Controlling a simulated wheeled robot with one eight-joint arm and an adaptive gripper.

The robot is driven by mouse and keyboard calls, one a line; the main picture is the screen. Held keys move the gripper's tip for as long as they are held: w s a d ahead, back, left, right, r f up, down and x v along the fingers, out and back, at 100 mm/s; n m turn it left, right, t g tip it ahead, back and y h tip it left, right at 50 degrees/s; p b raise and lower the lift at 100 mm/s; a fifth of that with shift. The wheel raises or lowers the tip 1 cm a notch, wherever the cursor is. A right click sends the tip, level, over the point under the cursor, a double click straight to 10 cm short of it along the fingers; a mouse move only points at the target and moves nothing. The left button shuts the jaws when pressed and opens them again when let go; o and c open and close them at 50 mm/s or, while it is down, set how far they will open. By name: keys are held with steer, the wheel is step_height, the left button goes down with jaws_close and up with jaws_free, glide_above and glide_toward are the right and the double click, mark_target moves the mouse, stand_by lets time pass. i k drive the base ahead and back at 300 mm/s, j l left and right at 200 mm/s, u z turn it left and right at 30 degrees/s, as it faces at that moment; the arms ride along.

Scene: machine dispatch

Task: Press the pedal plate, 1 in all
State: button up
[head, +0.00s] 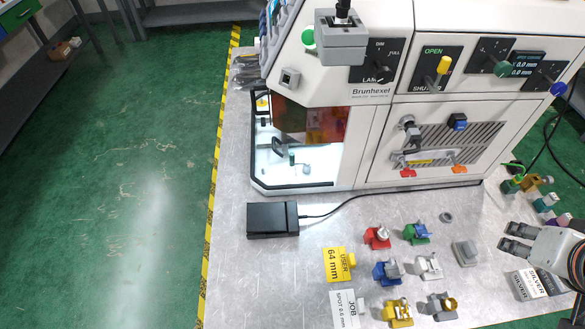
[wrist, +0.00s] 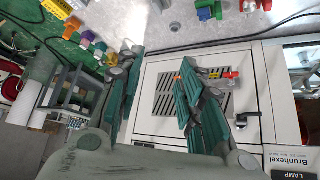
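The pedal (head: 270,219) is a low black box with a flat top plate. It lies on the metal table in front of the machine's glowing window, and a black cable (head: 345,207) runs from its right side along the machine. My gripper (head: 512,238) is at the right of the table in the head view, well apart from the pedal. In the wrist view its two fingers (wrist: 162,95) stand apart with nothing between them. I cannot make out the pedal in the wrist view.
The white Brunhexel machine (head: 385,140) stands behind the pedal. A "SILVER" label (head: 525,284) is below my gripper. Table left and front of the pedal is clear.

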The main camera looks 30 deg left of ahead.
mark_target(262, 217)
steer(key=u, duration=1.9)
